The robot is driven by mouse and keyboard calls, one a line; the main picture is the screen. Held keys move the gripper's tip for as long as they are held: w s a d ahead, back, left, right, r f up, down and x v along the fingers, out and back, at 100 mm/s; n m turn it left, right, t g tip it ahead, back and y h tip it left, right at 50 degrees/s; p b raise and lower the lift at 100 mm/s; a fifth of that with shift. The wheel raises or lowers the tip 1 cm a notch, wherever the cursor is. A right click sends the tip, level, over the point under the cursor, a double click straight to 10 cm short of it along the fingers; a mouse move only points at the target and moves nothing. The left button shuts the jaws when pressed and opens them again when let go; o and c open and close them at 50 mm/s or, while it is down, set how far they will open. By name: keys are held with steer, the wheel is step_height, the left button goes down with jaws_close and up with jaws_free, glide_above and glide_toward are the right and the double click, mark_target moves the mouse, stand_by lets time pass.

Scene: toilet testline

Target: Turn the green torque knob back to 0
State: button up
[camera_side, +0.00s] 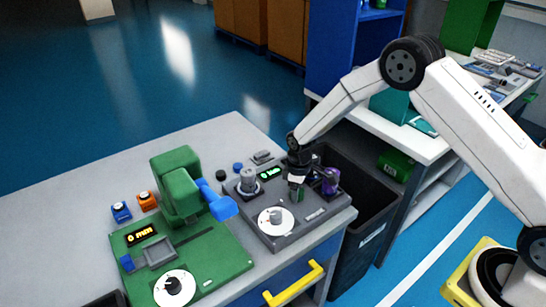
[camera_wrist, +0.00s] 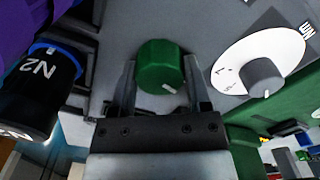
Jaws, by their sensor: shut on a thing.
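The green torque knob (camera_wrist: 161,62) stands between the two fingers of my gripper (camera_wrist: 161,85) in the wrist view. My gripper is shut on it, with a finger on each side. A white pointer line on the knob's face points to the lower right in that view. In the side view my gripper (camera_side: 297,186) is low over the grey test unit (camera_side: 318,217), and the knob is mostly hidden by it. A small display (camera_side: 271,173) with green text lies just left of my gripper; its reading is too small to tell.
A grey knob on a white dial (camera_side: 265,231) is close in front of my gripper. A purple part (camera_side: 330,181) is close on its right. A black N2 cylinder (camera_wrist: 40,88) is at left in the wrist view. A green machine (camera_side: 215,257) stands at left.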

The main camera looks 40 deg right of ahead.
steer(key=shift+n, duration=1.1)
steer(key=o, duration=1.3)
steer(key=shift+r, duration=0.15)
steer(key=shift+r, duration=3.8)
